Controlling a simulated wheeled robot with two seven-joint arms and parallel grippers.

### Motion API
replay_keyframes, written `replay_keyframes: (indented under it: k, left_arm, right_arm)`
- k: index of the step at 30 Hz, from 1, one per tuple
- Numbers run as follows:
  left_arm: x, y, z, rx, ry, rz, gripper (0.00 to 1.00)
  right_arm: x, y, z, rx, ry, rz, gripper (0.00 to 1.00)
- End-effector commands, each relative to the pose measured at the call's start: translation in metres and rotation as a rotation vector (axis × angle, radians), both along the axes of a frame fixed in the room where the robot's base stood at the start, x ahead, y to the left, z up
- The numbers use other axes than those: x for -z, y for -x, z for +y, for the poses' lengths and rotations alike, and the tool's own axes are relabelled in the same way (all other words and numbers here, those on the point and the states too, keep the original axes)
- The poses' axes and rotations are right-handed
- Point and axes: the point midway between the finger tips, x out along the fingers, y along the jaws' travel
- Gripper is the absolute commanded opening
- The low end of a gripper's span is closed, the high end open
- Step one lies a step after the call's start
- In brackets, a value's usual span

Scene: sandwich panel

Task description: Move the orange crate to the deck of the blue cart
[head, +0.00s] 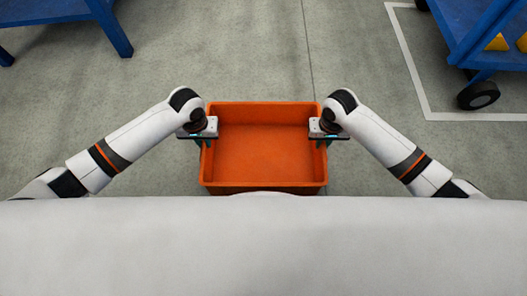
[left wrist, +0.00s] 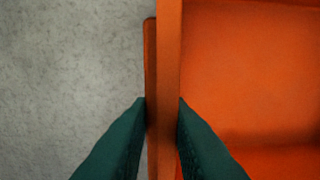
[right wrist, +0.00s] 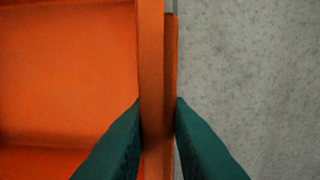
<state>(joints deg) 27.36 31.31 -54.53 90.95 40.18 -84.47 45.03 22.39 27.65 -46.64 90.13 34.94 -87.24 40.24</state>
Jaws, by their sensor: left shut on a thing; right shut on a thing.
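The orange crate (head: 264,146) is empty and held level in front of my body, between my two arms. My left gripper (head: 207,142) is shut on its left wall. In the left wrist view the dark green fingers (left wrist: 162,105) sit on both sides of that wall (left wrist: 168,60). My right gripper (head: 320,142) is shut on its right wall, and the right wrist view shows the fingers (right wrist: 158,105) on both sides of the wall (right wrist: 152,50). The blue cart (head: 480,35) stands at the top right, partly out of view, apart from the crate.
Yellow things (head: 497,43) lie on the cart. Its black wheel (head: 478,95) stands inside a white floor line (head: 408,60). A blue table-like frame (head: 60,20) with legs is at the top left. The grey concrete floor (head: 250,55) between them is clear.

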Motion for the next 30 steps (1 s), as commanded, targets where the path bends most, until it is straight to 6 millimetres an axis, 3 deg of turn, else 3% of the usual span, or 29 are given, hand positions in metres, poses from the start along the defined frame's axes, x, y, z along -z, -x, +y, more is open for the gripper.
replay_keyframes:
  k: [13,30]
  left_arm:
    - [-0.007,-0.001,0.0,0.0,0.001,-0.001,0.0]
    - [-0.052,-0.001,0.0,-0.001,0.0,-0.001,0.0]
  right_arm:
    - [-0.007,-0.001,-0.001,0.001,0.0,-0.002,0.0]
    - [-0.052,-0.001,-0.001,0.001,0.001,-0.001,0.0]
